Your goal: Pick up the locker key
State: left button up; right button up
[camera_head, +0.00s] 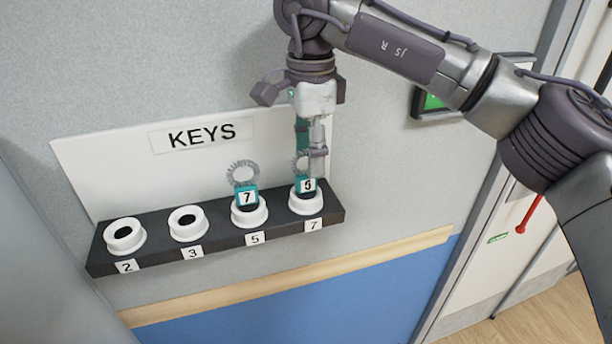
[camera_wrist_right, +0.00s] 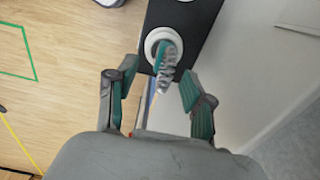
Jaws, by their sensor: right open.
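Two keys with teal numbered tags and grey coiled rings stand in white round sockets on a black key rack (camera_head: 183,251). The key tagged 7 (camera_head: 247,196) is in the socket labelled 5. The other key (camera_head: 306,186), its tag looking like 6, is in the socket labelled 7. My right gripper (camera_head: 310,152) points down right above this second key, partly covering its ring. In the right wrist view, my open right gripper (camera_wrist_right: 158,78) has a finger on each side of a key (camera_wrist_right: 166,66), apart from it. My left gripper is not in view.
The sockets labelled 2 (camera_head: 125,236) and 3 (camera_head: 188,224) are empty. A white KEYS board (camera_head: 110,170) is behind the rack on the grey wall. A wooden rail (camera_head: 290,284) runs below. A door with a red handle (camera_head: 530,214) is at the right.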

aim_at(306, 172)
jog(key=f, duration=0.1)
jog(key=f+p, duration=0.2)
jog(key=shift+w+a+f, duration=0.1)
jog(key=shift+a+f, duration=0.1)
jog(key=shift+a, duration=0.1)
jog(key=shift+f, duration=0.6)
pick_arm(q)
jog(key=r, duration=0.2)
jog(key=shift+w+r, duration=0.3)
pick_arm(e)
grip_shut()
